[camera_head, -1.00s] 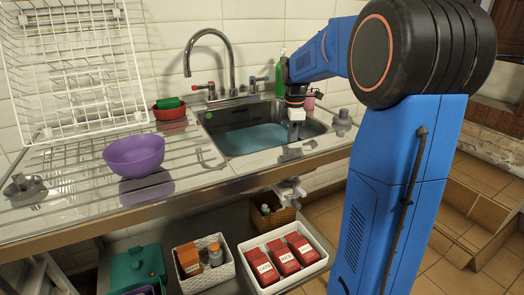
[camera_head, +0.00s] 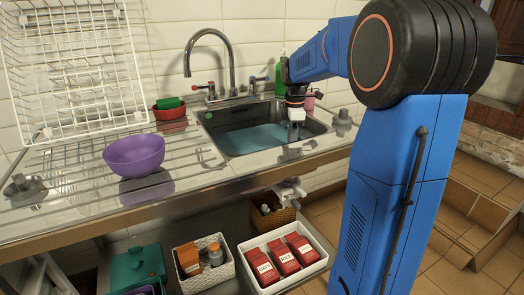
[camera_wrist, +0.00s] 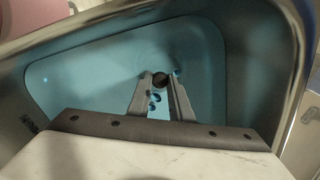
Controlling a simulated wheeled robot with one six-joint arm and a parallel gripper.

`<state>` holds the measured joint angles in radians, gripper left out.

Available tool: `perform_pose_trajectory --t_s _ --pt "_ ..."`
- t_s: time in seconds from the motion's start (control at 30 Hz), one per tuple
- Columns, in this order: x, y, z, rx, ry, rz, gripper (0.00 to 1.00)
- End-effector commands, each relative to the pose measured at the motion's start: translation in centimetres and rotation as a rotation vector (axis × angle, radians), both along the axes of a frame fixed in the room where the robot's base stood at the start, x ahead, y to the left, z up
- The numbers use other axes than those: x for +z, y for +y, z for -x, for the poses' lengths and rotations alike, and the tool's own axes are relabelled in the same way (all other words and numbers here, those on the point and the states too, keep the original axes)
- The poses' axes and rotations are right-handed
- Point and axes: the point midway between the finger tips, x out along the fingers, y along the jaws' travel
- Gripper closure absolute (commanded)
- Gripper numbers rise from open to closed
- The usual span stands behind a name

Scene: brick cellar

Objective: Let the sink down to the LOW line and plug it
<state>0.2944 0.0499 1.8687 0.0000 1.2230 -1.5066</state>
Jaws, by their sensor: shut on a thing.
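The steel sink (camera_head: 222,117) is set in the counter and holds blue water (camera_head: 250,139). The water also fills most of the basin in the wrist view (camera_wrist: 85,75). My gripper (camera_head: 294,134) reaches down into the right part of the sink. In the wrist view its fingers (camera_wrist: 160,82) are shut on a small dark round thing (camera_wrist: 160,79), which looks like the plug. Dark drain holes (camera_wrist: 155,101) show close beside it. A small dark marking (camera_wrist: 29,122) on the basin wall is too small to read. I cannot make out the LOW line.
The tap (camera_head: 232,62) stands behind the sink. A purple bowl (camera_head: 134,154) and a white dish rack (camera_head: 75,70) are on the left. A green bottle (camera_head: 281,76) stands behind my gripper. Small metal pieces lie on the counter at right (camera_head: 342,122) and far left (camera_head: 25,187).

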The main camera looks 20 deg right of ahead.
Motion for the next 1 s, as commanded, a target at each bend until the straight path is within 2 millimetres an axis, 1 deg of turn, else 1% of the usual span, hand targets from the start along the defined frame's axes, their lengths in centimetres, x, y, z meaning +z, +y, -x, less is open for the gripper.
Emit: perform_pose_trajectory --t_s 0.27,0.93,0.97,1.0 --pt "-0.4 0.0 0.0 0.000 0.001 0.000 0.94" --pt "-3.0 0.0 0.0 0.000 0.000 0.000 0.94" --pt "-3.0 0.0 0.0 0.000 0.000 0.000 0.74" --pt "-3.0 0.0 0.0 0.000 0.000 0.000 0.64"
